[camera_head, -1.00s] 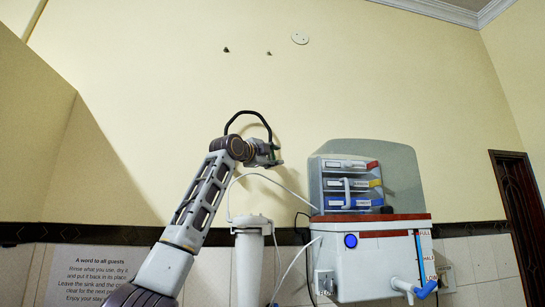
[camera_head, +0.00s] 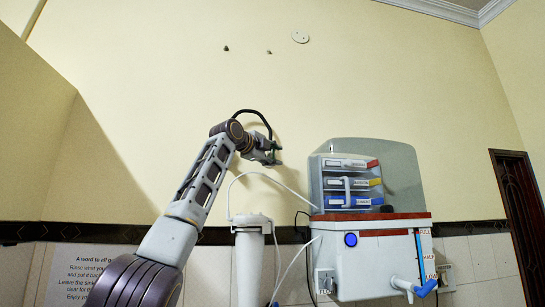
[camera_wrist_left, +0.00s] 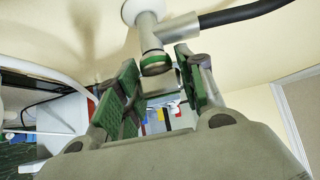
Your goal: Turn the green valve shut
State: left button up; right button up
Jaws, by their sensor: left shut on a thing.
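The green valve (camera_wrist_left: 153,57) shows in the left wrist view as a grey, round fitting with a green band, below a pale mount on the wall. My left gripper (camera_wrist_left: 158,68) has its two green-padded fingers on either side of the fitting's lower end, shut on it. In the head view my left gripper (camera_head: 270,152) is high against the wall, left of the purifier; the valve is too small and covered to make out there. My right gripper is not in view.
A black hose (camera_wrist_left: 240,14) runs right from the valve's mount. The white purifier tank (camera_head: 380,265), with a drawer unit (camera_head: 348,185) on top, stands to the right. A white filter cylinder (camera_head: 250,265) and thin tubes hang below the gripper. The upper wall is mostly clear.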

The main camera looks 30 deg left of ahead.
pick_arm(q)
jog(key=shift+w+f, duration=0.1)
jog(key=shift+f, duration=0.05)
jog(key=o, duration=1)
jog(key=shift+d, duration=0.1)
jog(key=shift+o, duration=0.2)
jog(key=shift+s, duration=0.25)
jog(key=shift+s+a, duration=0.15)
jog(key=shift+s, duration=0.35)
jog(key=shift+s+a, duration=0.15)
jog(key=shift+s, duration=0.35)
jog(key=s+a, duration=0.1)
jog(key=s, duration=0.8)
jog(key=shift+s, duration=0.2)
